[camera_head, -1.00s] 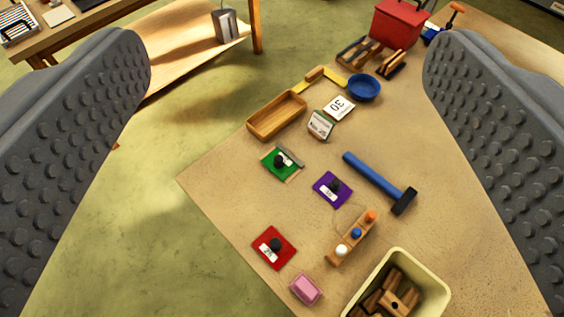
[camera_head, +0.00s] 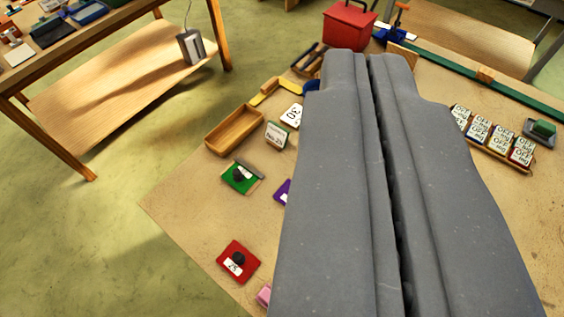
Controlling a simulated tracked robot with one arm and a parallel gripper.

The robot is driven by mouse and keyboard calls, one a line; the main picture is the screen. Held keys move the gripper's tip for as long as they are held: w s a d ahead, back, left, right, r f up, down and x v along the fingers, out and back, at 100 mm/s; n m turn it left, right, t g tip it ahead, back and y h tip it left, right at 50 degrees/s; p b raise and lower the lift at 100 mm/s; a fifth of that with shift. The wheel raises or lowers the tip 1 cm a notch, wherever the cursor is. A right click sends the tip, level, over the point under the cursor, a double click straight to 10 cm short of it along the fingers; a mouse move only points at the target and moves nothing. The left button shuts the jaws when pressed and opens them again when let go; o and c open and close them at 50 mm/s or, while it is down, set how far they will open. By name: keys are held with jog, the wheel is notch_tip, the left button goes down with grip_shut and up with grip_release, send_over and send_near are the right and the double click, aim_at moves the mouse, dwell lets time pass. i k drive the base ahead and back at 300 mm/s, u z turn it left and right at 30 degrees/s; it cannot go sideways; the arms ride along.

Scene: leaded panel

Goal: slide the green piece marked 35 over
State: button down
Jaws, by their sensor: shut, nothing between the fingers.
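The green piece (camera_head: 233,181) lies flat on the tan table, left of my gripper. A purple piece (camera_head: 281,192) is mostly hidden behind the fingers. A red piece (camera_head: 237,268) with a black knob and white label lies nearer the table's left edge.
A wooden tray (camera_head: 234,129) and small sign cards (camera_head: 277,135) stand beyond the green piece. A red box (camera_head: 346,27) is at the back. A rack of label cards (camera_head: 497,143) is at right. The table's left edge is close to the green and red pieces.

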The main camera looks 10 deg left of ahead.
aim_at(241, 179)
jog(key=z, duration=2.1)
jog(key=k, duration=1.55)
jog(key=u, duration=1.7)
jog(key=i, duration=1.65)
